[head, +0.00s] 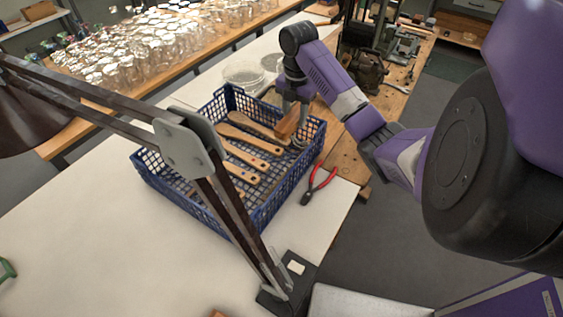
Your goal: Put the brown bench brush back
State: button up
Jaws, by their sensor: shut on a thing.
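A brown bench brush (287,122), redder than the other wooden pieces, is in my gripper (294,116) over the right back part of a blue plastic crate (277,202). My gripper points down and is shut on the brush. The brush is tilted, and its lower end is partly hidden by the gripper. I cannot tell whether it touches the crate or the things in it. Several light wooden brushes (250,146) lie in the crate, partly hidden by a lamp arm.
A dark jointed lamp arm (226,205) crosses in front of the crate, with its base (287,284) on the white table. Red-handled pliers (318,185) lie right of the crate. Clear glass dishes (245,74) stand behind it. The table left of the crate is mostly clear.

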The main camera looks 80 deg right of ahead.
jog(key=shift+w+a+f, duration=0.1)
jog(key=shift+w+f, duration=0.1)
jog(key=shift+f, duration=0.2)
jog(key=shift+s+f+b, duration=0.15)
jog(key=shift+f+b, duration=0.8)
jog(key=shift+f, duration=3.8)
jog(key=shift+s+f+b, duration=0.1)
jog(key=shift+f+b, duration=0.85)
jog(key=shift+f, duration=3.8)
jog(key=shift+f, duration=0.1)
jog(key=o, duration=0.9)
jog(key=shift+f, duration=0.1)
jog(key=shift+o, duration=0.7)
